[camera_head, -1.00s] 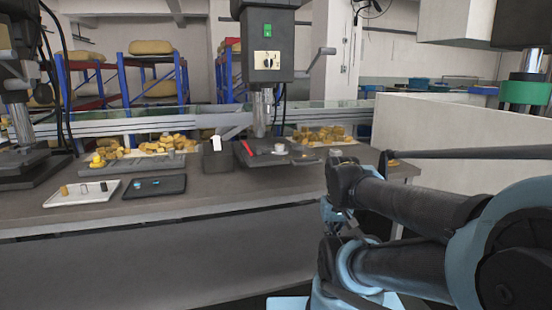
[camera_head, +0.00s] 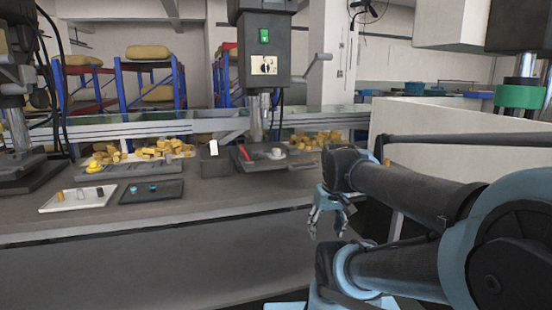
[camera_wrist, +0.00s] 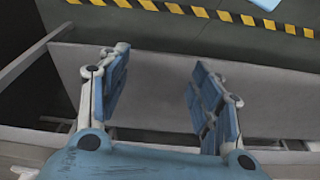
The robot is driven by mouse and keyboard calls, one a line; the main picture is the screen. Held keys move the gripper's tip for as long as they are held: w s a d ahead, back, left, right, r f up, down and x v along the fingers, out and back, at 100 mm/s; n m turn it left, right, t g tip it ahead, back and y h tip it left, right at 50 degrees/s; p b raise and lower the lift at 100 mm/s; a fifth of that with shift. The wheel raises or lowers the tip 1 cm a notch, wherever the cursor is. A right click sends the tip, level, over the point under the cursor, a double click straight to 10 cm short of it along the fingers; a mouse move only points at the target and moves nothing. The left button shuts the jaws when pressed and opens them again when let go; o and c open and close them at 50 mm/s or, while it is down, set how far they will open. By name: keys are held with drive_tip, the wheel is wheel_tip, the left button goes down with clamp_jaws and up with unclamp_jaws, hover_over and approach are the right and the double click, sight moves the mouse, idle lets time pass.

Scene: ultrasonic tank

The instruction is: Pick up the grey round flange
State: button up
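A small light-grey round piece (camera_head: 277,153), which looks like the flange, sits on the dark drill-press table at the middle of the workbench in the head view. It is too small to make out its details. My gripper (camera_head: 328,222) hangs fingers down in front of the bench's front edge, to the right of and nearer than this piece, well apart from it. In the wrist view my gripper (camera_wrist: 160,75) has its two blue fingers spread, with nothing between them. The flange does not show in the wrist view.
A white tray (camera_head: 58,209) with small parts and a dark tray (camera_head: 135,198) with teal pieces lie on the bench's left. A black box (camera_head: 214,165) stands beside the drill press (camera_head: 263,50). Yellow-brown pieces (camera_head: 160,147) lie behind. A pale block (camera_head: 430,115) rises at right.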

drive_tip(key=o, duration=0.3)
drive_tip(key=w+a+r+n, duration=0.1)
drive_tip(key=w+r+n, duration=0.1)
drive_tip(key=w+r, duration=0.3)
drive_tip(key=w+a+r+n+y, duration=0.1)
drive_tip(key=w+r+n, duration=0.1)
drive_tip(key=w+r, duration=0.3)
drive_tip(key=w+a+r+n, duration=0.1)
drive_tip(key=w+r+n, duration=0.1)
drive_tip(key=w+r, duration=0.3)
drive_tip(key=shift+w+a+r+n+g+y, duration=0.1)
drive_tip(key=shift+w+r+n+g+y, duration=0.1)
drive_tip(key=shift+r, duration=0.5)
drive_tip(key=shift+w+a+r+n+g+y, duration=0.1)
drive_tip(key=shift+w+r+n+g+y, duration=0.1)
drive_tip(key=shift+r, duration=0.45)
drive_tip(key=w+a+r+n+y, duration=0.15)
drive_tip(key=w+r+n, duration=0.35)
drive_tip(key=w, duration=0.5)
drive_tip(key=w+a+r+n+y, duration=0.1)
drive_tip(key=w+a+r+n, duration=0.15)
drive_tip(key=w+r, duration=0.6)
approach(277, 149)
drive_tip(key=shift+n+g, duration=0.25)
drive_tip(key=shift+g, duration=0.15)
drive_tip(key=x, duration=0.5)
drive_tip(key=shift+w, duration=0.1)
drive_tip(key=shift+x, duration=2.65)
drive_tip(key=shift+w, duration=0.2)
drive_tip(key=c, duration=1.2)
